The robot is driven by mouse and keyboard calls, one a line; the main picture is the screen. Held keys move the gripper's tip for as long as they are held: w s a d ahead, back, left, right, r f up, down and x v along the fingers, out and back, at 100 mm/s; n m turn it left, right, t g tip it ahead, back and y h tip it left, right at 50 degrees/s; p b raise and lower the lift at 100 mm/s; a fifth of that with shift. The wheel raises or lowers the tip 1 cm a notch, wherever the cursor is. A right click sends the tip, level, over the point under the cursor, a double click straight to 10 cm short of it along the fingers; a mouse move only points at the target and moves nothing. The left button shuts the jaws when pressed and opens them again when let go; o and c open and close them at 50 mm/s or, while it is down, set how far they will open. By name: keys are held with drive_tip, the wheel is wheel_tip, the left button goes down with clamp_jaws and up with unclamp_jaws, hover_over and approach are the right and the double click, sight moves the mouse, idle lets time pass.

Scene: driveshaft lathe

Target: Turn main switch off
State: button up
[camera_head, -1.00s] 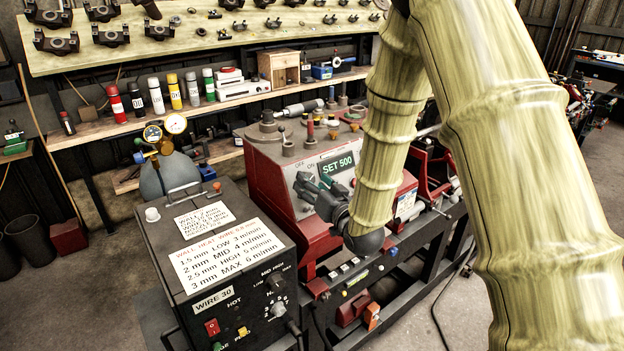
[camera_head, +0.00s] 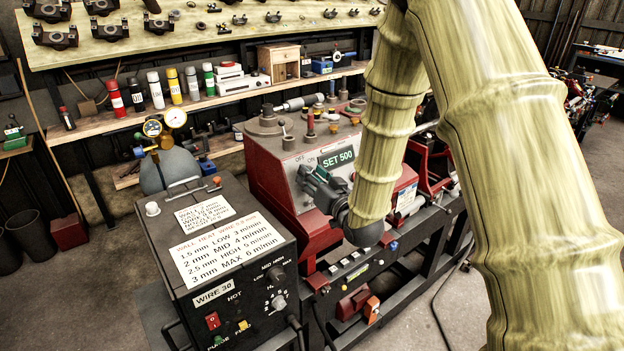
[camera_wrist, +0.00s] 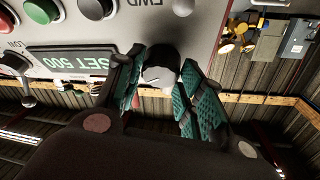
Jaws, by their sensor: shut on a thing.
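A grey control panel on the red lathe shows in the head view, with a dark "SET 500" display (camera_head: 338,158) and small OFF and ON labels beside it. My gripper (camera_head: 309,178) is at this panel, just left of and below the display, and hides part of it. In the wrist view a black round knob (camera_wrist: 160,62) with a white pointer mark sits between the two teal finger pads of my gripper (camera_wrist: 162,88). The fingers are closed around the knob. I cannot read a label naming this knob as the main switch.
Green (camera_wrist: 42,10) and black (camera_wrist: 97,7) push buttons and a small lever (camera_wrist: 20,68) are close by on the panel. A dark wire-heater box (camera_head: 218,262) stands at left front, with its own red switch (camera_head: 212,320). A shelf with bottles (camera_head: 156,90) is behind.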

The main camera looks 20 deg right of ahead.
drive_tip(key=shift+w+d+n+g+y+b, duration=0.15)
drive_tip(key=shift+n+g+y+b, duration=0.65)
drive_tip(key=shift+n+b, duration=1.4)
drive_tip(key=shift+s+d+n+g+y+b, duration=0.1)
drive_tip(key=shift+n+g+y+b, duration=0.25)
drive_tip(key=shift+n+y+b, duration=1.75)
drive_tip(key=shift+w+d+n+g+y+b, duration=0.15)
drive_tip(key=shift+n+g+b, duration=0.75)
drive_tip(key=shift+n, duration=2.3)
drive_tip(key=shift+r+t+b, duration=0.1)
drive_tip(key=shift+t+b, duration=0.15)
drive_tip(key=shift+b, duration=0.1)
drive_tip(key=o, duration=1)
drive_tip(key=v, duration=1.2)
